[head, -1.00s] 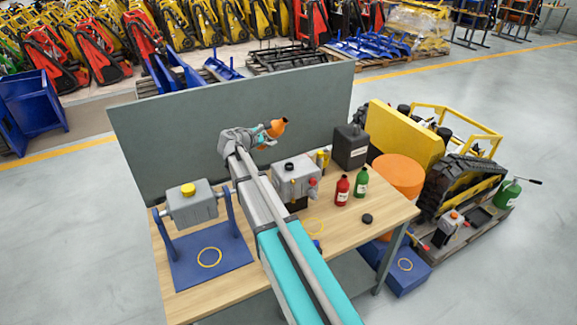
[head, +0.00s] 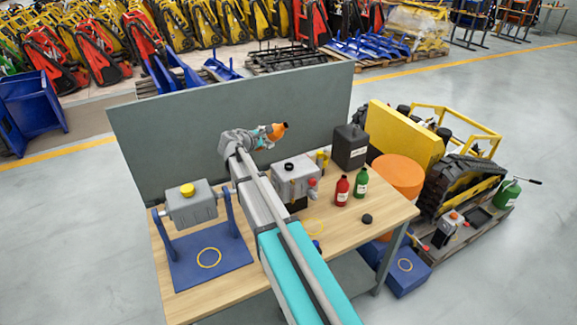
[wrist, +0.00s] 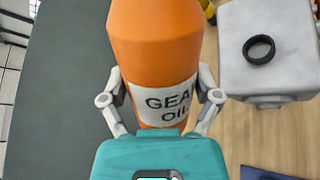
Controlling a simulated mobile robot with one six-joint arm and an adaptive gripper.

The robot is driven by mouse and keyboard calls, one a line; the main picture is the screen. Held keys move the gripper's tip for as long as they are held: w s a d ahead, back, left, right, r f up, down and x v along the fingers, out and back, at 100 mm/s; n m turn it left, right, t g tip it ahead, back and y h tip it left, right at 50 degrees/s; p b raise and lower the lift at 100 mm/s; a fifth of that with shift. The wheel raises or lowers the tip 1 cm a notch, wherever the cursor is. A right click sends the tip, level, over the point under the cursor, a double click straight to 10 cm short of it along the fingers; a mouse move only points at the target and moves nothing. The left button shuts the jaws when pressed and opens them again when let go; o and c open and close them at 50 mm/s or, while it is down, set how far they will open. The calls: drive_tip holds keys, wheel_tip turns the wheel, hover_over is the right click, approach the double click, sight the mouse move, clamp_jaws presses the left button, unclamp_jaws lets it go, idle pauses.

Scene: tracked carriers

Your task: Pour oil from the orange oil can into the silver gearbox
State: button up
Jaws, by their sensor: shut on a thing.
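The orange oil can (head: 278,131) is in my gripper (head: 264,137), tilted, its narrow end toward the upper right in the head view. In the wrist view the can (wrist: 155,40) shows a white "GEAR OIL" label between the two fingers of my gripper (wrist: 163,85), which are shut on it. Its spout is out of that view. The silver gearbox (head: 292,186) stands on the bench, below and right of the can in the head view.
Another grey housing with a yellow cap (head: 188,190) sits on a blue stand (head: 205,270) at the left. Red (head: 342,190) and green (head: 361,183) bottles and a black canister (head: 350,147) are right of the gearbox. A grey panel (head: 170,140) stands along the bench's back.

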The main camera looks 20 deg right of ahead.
sight(262, 148)
drive_tip(key=shift+w+a+f+m+t+y, duration=0.4)
drive_tip(key=shift+m+y, duration=0.3)
drive_tip(key=shift+m, duration=0.2)
idle(1.4)
drive_tip(key=shift+a+f+m+y, duration=0.1)
drive_tip(key=shift+f+m+y, duration=0.4)
drive_tip(key=shift+m, duration=0.1)
idle(0.7)
drive_tip(key=shift+f+m+t+y+b, duration=0.4)
drive_tip(key=shift+f+m+t+b, duration=0.2)
drive_tip(key=shift+f+b, duration=0.8)
idle(3.0)
